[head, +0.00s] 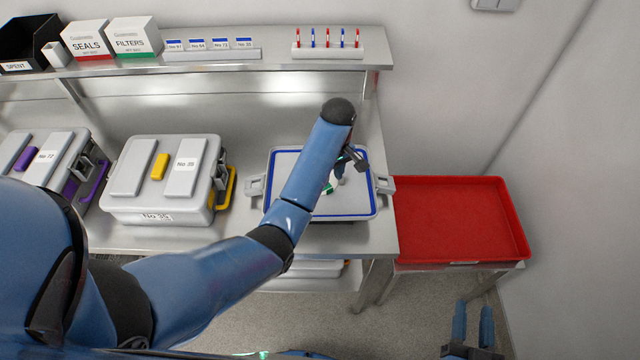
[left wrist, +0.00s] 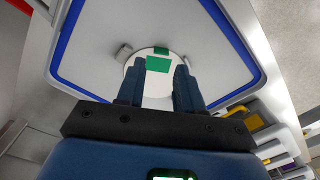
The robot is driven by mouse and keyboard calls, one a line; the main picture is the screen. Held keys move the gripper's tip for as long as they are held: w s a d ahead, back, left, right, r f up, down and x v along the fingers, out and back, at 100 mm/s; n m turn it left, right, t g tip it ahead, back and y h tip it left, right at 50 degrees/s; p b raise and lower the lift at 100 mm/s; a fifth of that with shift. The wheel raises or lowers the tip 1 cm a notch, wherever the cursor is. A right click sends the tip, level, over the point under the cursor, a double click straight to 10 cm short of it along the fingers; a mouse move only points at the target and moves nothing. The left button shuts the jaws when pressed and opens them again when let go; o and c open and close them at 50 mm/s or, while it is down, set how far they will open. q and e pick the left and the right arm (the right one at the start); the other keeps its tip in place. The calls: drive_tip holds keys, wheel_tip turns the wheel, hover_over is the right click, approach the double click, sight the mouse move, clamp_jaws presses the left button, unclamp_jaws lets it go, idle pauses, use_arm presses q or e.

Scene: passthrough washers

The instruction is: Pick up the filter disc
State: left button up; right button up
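The filter disc (left wrist: 161,88) is round and white with green patches, seen in the left wrist view on the pale blue-rimmed panel (left wrist: 205,50). In the head view the disc is mostly hidden by my left arm; a green bit (head: 328,188) shows beside it. My left gripper (left wrist: 160,72) points at the disc, its two blue fingers apart and overlapping the disc's near part. I cannot tell whether they touch it. My right gripper (head: 473,312) is open and empty at the lower right, in front of the red tray.
A red tray (head: 460,225) stands right of the bench. A grey case with a yellow latch (head: 160,168) sits left of the panel. The shelf behind holds the SEALS box (head: 88,42), the FILTERS box (head: 133,40), a black SPENT bin (head: 25,45) and a rack of small pins (head: 327,50).

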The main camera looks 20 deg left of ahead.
sight(330, 189)
use_arm(q)
drive_tip(key=shift+f, duration=0.2)
drive_tip(key=f, duration=0.1)
drive_tip(key=f+p, duration=0.2)
drive_tip(key=shift+s+f, duration=0.1)
drive_tip(key=shift+s, duration=0.15)
drive_tip(key=shift+f, duration=0.7)
clamp_jaws()
